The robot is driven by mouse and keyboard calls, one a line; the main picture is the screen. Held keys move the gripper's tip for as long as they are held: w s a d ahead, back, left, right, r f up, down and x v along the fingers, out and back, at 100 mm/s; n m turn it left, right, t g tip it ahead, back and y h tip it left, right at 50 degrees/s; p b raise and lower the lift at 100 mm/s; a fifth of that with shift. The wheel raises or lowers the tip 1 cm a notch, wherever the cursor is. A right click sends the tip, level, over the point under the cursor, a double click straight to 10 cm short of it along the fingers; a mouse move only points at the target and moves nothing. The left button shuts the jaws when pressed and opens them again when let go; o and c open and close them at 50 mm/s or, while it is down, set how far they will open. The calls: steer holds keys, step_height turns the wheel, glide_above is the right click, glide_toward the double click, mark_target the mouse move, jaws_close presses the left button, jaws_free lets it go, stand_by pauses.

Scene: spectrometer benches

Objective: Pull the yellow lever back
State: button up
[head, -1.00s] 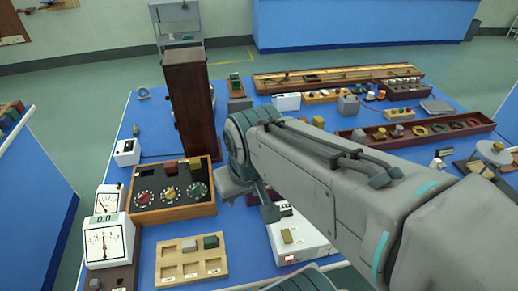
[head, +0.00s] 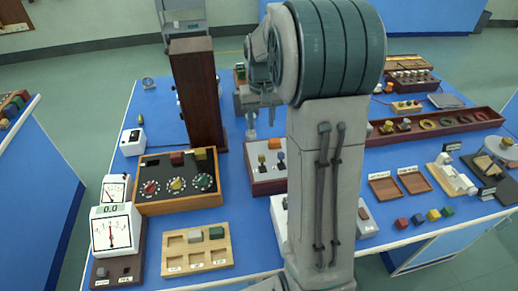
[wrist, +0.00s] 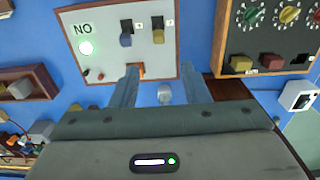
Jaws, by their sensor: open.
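The yellow lever (head: 262,158) stands on a small light-topped box (head: 268,184) in the head view, left of a blue lever (head: 281,156). In the wrist view the same yellow lever (wrist: 158,36) sits in a dark slot on the grey panel (wrist: 100,62), right of the blue lever (wrist: 126,40). My gripper (wrist: 158,82) is open and empty, its two fingers apart at the panel's near edge, short of the lever. In the head view my gripper (head: 251,122) hangs above and behind the lever box. An orange part (wrist: 138,71) shows beside the left finger.
A tall dark wooden case (head: 197,95) stands just left of my gripper. A wooden box with three dials (head: 150,203) lies left of the lever box. A meter (head: 114,232) and a sorting tray (head: 173,260) are nearer. My arm hides part of the bench's middle.

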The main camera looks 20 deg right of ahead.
mark_target(262, 156)
steer(key=f, duration=0.4)
steer(key=f+p, duration=0.1)
steer(key=f, duration=0.4)
steer(key=f+p, duration=0.1)
steer(key=f, duration=0.4)
steer(key=shift+w+d+f, duration=0.1)
steer(key=shift+w+d, duration=0.1)
steer(key=shift+w, duration=0.05)
jaws_close()
